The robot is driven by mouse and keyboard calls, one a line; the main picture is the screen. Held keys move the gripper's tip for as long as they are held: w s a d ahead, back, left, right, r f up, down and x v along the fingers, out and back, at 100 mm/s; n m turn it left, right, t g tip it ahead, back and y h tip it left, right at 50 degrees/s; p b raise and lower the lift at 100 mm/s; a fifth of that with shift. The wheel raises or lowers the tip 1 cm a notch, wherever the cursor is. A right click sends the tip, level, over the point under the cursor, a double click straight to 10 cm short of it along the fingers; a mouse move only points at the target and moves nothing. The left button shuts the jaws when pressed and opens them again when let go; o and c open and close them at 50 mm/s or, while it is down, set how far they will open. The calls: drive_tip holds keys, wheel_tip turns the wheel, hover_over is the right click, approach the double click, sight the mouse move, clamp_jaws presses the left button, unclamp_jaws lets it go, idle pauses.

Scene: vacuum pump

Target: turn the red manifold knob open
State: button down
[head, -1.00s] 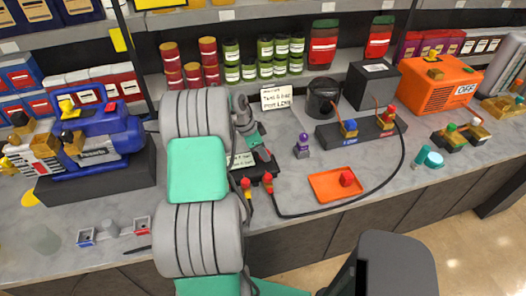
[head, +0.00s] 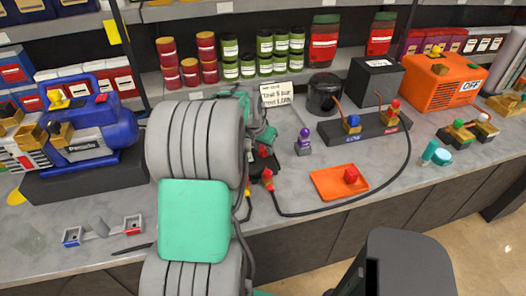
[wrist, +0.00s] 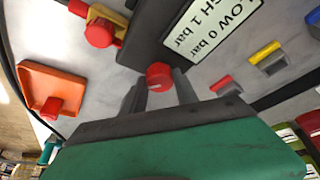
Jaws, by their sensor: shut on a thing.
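The red manifold knob (wrist: 158,75), round with a pale mark on its face, sits between the two fingers of my gripper (wrist: 160,88) in the wrist view. The fingers are closed on its sides. The dark manifold body (head: 264,160) stands on the counter in the head view, partly hidden by my arm. A white label with LOW 0 bar and HIGH 1 bar (wrist: 212,30) is beside the knob, upside down in the wrist view.
A red hose fitting (head: 268,178) is close to the manifold, with a black hose (head: 330,212) curving right. An orange tray (head: 325,190) holds a red piece (head: 351,174). A purple-topped piece (head: 304,145) stands nearby. A blue pump (head: 105,130) is at left.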

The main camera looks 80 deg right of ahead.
drive_tip(key=n+t+b, duration=0.1)
drive_tip(key=n, duration=0.3)
drive_tip(key=shift+s+f+n+t+b, duration=0.1)
drive_tip(key=shift+s+n+t+b, duration=0.1)
drive_tip(key=shift+n+t+b, duration=0.65)
drive_tip(key=shift+n+t, duration=0.35)
drive_tip(key=shift+n, duration=1.1)
drive_tip(key=c, duration=0.9)
unclamp_jaws()
drive_tip(key=shift+c, duration=0.2)
drive_tip(key=v, duration=0.8)
drive_tip(key=shift+d+y+b, duration=0.25)
drive_tip(key=shift+y+b, duration=0.05)
drive_tip(key=shift+b, duration=0.05)
drive_tip(key=shift+s, duration=0.15)
